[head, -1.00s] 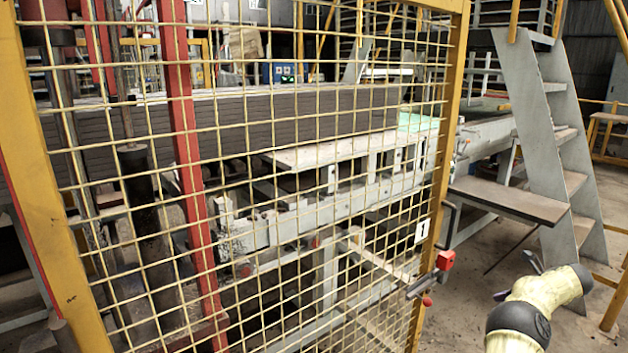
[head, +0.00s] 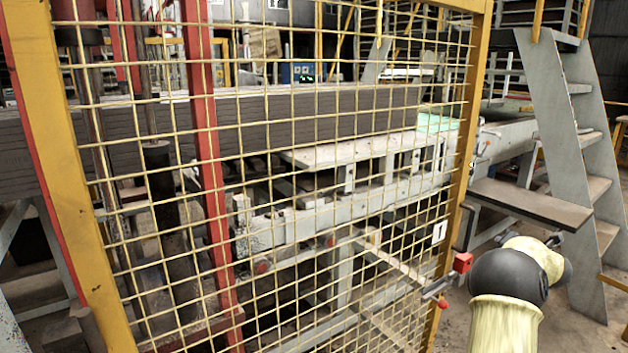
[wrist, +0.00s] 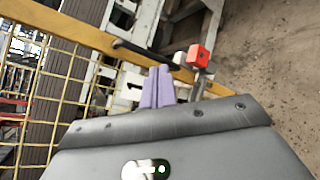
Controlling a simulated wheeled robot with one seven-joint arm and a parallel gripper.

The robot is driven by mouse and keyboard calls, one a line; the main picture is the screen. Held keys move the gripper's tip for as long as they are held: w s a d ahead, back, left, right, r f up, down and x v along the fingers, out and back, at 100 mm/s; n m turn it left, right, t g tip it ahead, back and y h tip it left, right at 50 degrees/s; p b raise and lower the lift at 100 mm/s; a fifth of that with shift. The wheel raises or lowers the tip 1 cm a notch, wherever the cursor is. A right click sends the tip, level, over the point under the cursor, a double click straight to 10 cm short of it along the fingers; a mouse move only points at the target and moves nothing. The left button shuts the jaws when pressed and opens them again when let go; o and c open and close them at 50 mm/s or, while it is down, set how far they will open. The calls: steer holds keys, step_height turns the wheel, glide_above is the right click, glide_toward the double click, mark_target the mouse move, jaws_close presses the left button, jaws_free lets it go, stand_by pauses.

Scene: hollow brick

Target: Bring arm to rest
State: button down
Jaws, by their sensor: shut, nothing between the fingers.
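My gripper (wrist: 157,88) shows in the wrist view as two purple fingers pressed together with nothing between them. In that view it points toward the edge of the yellow mesh gate and a red latch block (wrist: 198,56), which shows just right of the fingertips; I cannot tell the gap between them. In the head view, my pale yellow arm with a dark joint stands at the lower right, right of the gate. The gripper's fingers are hidden there behind the arm.
A yellow-framed mesh gate (head: 466,150) fills the head view's middle, with a red latch (head: 462,263) on its right edge. Behind it are machinery and a long stack of grey slabs (head: 330,112). Grey steps (head: 572,150) stand at right. Concrete floor (wrist: 270,60) shows clear.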

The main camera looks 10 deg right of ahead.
steer(key=s+a+f+m+g, duration=0.2)
steer(key=s+a+m, duration=0.1)
steer(key=a+m, duration=0.4)
steer(key=s+a+f+m+g, duration=0.1)
steer(key=s+a+m+g, duration=0.3)
steer(key=a, duration=0.6)
steer(key=s+a+f+m, duration=0.2)
steer(key=s+a+m, duration=0.1)
steer(key=a+m, duration=0.5)
steer(key=s+a+f+m+g+y, duration=0.1)
steer(key=s+a+f+m+g, duration=0.2)
steer(key=s+a, duration=0.75)
steer(key=s+a+f+m+g+y, duration=0.2)
steer(key=s+a+f+m+g, duration=0.15)
steer(key=s+a, duration=0.7)
step_height(320, 180, up, 21)
steer(key=s+d+p, duration=0.1)
steer(key=p, duration=1.9)
steer(key=shift+d+p, duration=0.2)
steer(key=shift+p, duration=0.2)
steer(key=shift+f+n+t, duration=0.15)
steer(key=shift+n+t, duration=0.1)
